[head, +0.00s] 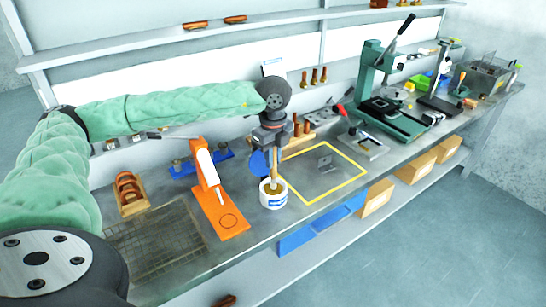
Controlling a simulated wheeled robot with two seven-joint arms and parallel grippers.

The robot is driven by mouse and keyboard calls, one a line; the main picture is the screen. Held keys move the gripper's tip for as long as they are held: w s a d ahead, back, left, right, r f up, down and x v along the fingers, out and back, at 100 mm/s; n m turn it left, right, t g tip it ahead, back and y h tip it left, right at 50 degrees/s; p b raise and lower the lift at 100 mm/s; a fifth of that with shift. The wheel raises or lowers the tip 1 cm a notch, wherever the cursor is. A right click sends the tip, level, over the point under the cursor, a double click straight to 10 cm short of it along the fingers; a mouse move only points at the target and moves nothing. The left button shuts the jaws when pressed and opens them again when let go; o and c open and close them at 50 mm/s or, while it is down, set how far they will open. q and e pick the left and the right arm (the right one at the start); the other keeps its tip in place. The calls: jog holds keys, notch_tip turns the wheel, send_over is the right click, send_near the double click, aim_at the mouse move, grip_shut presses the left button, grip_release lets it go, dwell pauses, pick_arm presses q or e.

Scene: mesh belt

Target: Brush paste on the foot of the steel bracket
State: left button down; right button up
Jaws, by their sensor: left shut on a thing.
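My left gripper (273,148) points down above the bench and is shut on an upright brush (272,172). The brush's lower end is inside a white pot (273,201) with a blue label and tan paste (268,187); its bristles are hidden. The steel bracket (325,163), small and grey, stands inside a yellow outlined square (353,182) to the right of the pot. Its foot is too small to make out clearly. My right gripper is not in view.
An orange stand (222,212) stands left of the pot, with a mesh belt (155,240) farther left. A blue disc (259,163) is close behind the brush. A green press (388,112) and a metal tray (364,146) stand to the right. The outlined square is mostly clear.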

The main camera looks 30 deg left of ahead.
pick_arm(q)
jog(key=shift+f+b, duration=0.45)
jog(key=shift+f, duration=0.05)
dwell(1.0)
jog(key=shift+s+f+b, duration=0.1)
jog(key=shift+b, duration=0.3)
dwell(1.8)
jog(key=shift+r+p, duration=1.15)
jog(key=shift+r, duration=2.4)
